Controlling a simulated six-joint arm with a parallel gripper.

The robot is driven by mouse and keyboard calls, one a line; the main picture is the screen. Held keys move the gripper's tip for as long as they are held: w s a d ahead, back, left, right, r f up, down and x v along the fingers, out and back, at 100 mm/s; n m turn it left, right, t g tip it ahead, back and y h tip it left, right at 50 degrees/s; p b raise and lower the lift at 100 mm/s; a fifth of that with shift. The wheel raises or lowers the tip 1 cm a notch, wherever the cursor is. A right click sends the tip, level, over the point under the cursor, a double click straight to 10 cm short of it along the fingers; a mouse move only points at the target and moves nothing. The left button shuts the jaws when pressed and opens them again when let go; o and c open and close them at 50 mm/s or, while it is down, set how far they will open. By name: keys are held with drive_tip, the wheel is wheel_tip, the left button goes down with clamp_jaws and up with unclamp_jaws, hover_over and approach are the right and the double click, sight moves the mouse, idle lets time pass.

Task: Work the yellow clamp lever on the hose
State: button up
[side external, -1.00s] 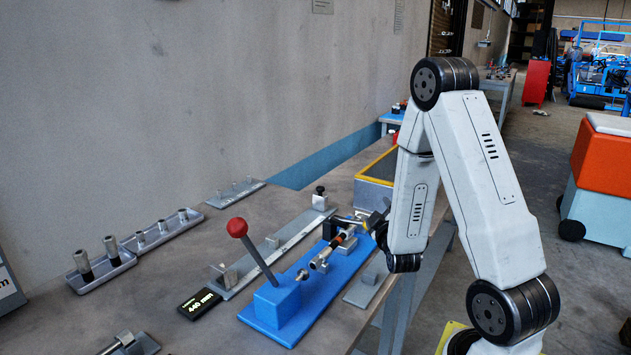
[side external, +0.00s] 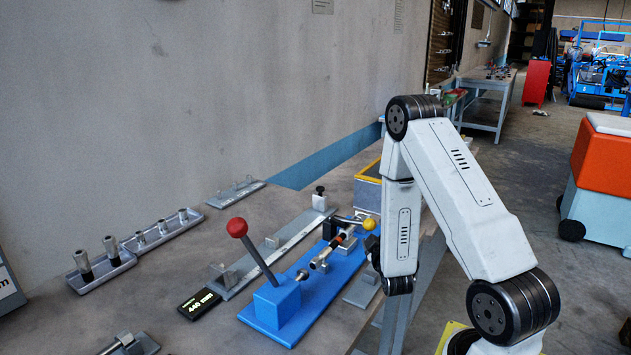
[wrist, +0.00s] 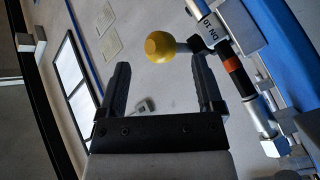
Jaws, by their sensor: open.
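The yellow lever knob (side external: 369,225) sits on a thin arm at the far end of the blue fixture (side external: 325,295). The hose (side external: 338,241), dark with an orange-brown band, lies along the fixture beside the lever. My gripper (side external: 371,246) is just below the knob in the side view, partly hidden by my wrist. In the wrist view my gripper (wrist: 162,72) is open and empty. The yellow knob (wrist: 160,46) appears between the finger lines, beyond the tips and apart from them. The hose (wrist: 232,70) is right of the fingers.
A red-knobbed lever (side external: 237,228) stands on the fixture's near end. A small display (side external: 199,304) reads 440 mm. A long grey rail (side external: 270,250) lies left of the fixture. Trays with metal fittings (side external: 103,272) are farther left. A yellow-rimmed bin (side external: 368,178) stands behind.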

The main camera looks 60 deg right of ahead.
sight(368, 221)
drive_tip(key=shift+x, duration=3.4)
clamp_jaws()
